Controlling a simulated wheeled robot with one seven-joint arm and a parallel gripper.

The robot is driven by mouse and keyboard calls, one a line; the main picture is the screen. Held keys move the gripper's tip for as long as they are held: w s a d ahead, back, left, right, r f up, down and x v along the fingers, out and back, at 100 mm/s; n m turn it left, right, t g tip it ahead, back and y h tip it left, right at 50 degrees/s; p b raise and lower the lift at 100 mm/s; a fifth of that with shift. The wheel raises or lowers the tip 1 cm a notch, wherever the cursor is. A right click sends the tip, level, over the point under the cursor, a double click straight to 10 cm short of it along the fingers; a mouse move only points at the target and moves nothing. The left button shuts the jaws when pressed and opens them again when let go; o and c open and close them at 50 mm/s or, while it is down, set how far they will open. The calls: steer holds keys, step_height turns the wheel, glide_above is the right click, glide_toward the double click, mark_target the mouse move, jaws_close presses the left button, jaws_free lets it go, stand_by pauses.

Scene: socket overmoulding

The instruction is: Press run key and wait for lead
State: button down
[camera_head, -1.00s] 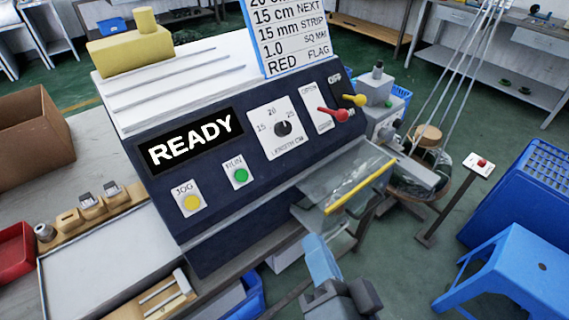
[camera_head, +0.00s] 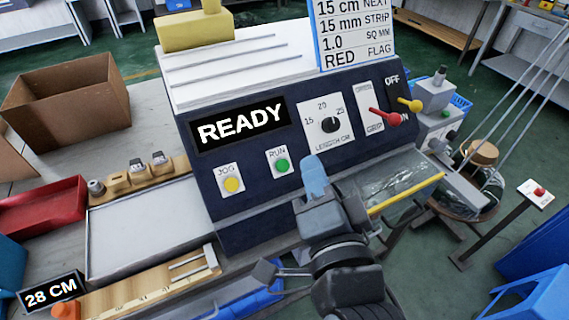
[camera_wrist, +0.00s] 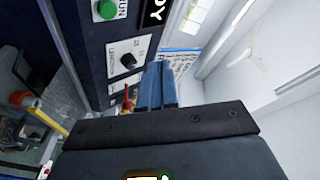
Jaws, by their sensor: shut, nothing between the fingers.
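The machine's dark front panel (camera_head: 345,165) carries a green RUN key (camera_head: 282,166) and a yellow JOG key (camera_head: 232,185). Its display (camera_head: 240,124) reads READY. My gripper (camera_head: 314,170) is shut and empty, in front of the panel just right of the RUN key and apart from it in the picture. In the wrist view the blue fingers (camera_wrist: 158,85) point towards the panel, and the green RUN key (camera_wrist: 106,9) shows at the top edge. No lead is clearly visible.
A length dial (camera_head: 331,125) and a red lever (camera_head: 392,118) sit on the panel's right. A clear guard with a yellow edge (camera_head: 405,193) juts out below. A tray (camera_head: 145,235), a wooden gauge (camera_head: 150,290) and a cardboard box (camera_head: 65,105) lie left. A sign reads 15 cm (camera_head: 350,8).

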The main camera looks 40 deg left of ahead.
mark_target(282, 166)
steer(key=w+a+f+b, duration=0.2)
steer(key=a+f+b, duration=0.2)
steer(key=a+f, duration=0.1)
steer(key=shift+w+a+f, duration=0.2)
steer(key=shift+a+f, duration=0.2)
steer(key=shift+a+f, duration=0.1)
stand_by(2.0)
steer(key=shift+w+a+f, duration=0.1)
steer(key=shift+a+f, duration=0.05)
steer(key=shift+a, duration=0.05)
